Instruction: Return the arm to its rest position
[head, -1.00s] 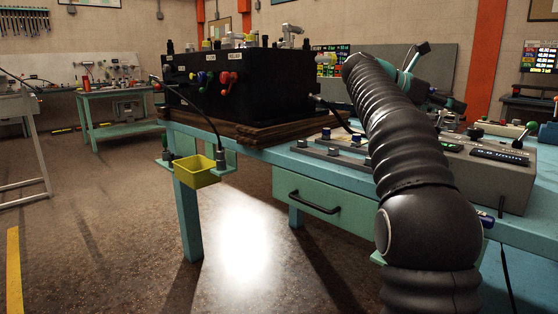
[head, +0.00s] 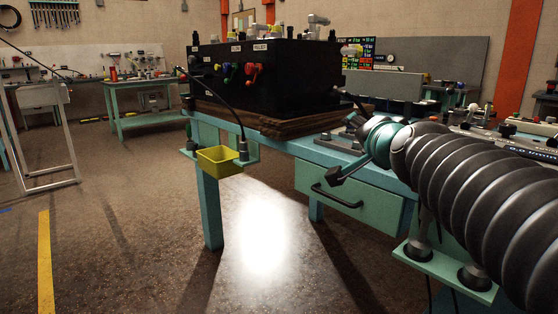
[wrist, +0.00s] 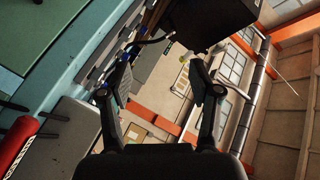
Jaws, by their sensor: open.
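My arm, in a black ribbed sleeve (head: 480,205), reaches in from the right of the head view. Its teal wrist (head: 385,143) is in front of the workbench edge, above the drawer. My gripper points left and is partly hidden by the wrist in the head view. In the wrist view my gripper (wrist: 163,88) is open, its two dark fingers wide apart with nothing between them.
A black box (head: 265,75) with coloured couplings stands on a wooden board on the teal bench. A yellow bin (head: 219,160) hangs at the bench's left end. A drawer (head: 345,197) with a black handle is below the wrist.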

